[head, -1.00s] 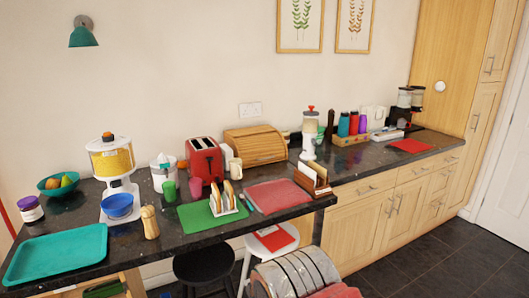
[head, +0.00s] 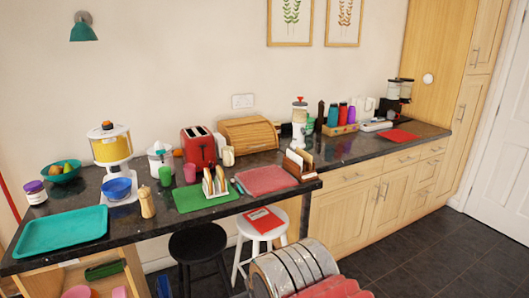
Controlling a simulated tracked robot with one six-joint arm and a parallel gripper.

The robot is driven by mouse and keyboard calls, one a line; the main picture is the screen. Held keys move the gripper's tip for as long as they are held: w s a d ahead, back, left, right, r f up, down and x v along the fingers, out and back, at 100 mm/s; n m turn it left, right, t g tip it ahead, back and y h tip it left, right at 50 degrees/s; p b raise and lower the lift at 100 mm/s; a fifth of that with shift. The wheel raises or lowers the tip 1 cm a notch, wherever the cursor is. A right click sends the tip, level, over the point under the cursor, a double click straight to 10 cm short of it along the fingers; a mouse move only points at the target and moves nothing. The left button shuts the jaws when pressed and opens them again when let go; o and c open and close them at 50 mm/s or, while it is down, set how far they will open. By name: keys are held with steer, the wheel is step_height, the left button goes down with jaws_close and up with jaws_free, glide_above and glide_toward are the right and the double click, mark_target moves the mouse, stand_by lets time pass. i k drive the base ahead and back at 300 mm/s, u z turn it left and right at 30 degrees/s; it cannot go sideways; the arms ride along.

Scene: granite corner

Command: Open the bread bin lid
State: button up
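The wooden bread bin (head: 249,134) stands at the back of the dark granite counter, against the wall. Its slatted roll-type lid (head: 246,130) appears down and shut, though it is small in this view. The red toaster is just left of it. My gripper is not in this view, so I cannot see where it is or what it holds.
A red toaster (head: 199,148), a toast rack (head: 215,183), a red board (head: 266,180) and a letter rack (head: 298,163) stand near the bin on the counter. Black (head: 198,243) and white (head: 262,225) stools stand below the front edge. Dark floor is clear at right.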

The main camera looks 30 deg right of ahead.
mark_target(255, 134)
steer(key=k, duration=1)
steer(key=z, duration=0.3)
steer(key=i, duration=0.45)
steer(key=z, duration=0.55)
steer(key=i, duration=1.55)
steer(key=u, duration=0.7)
steer(key=i, duration=0.95)
steer(key=u, duration=0.7)
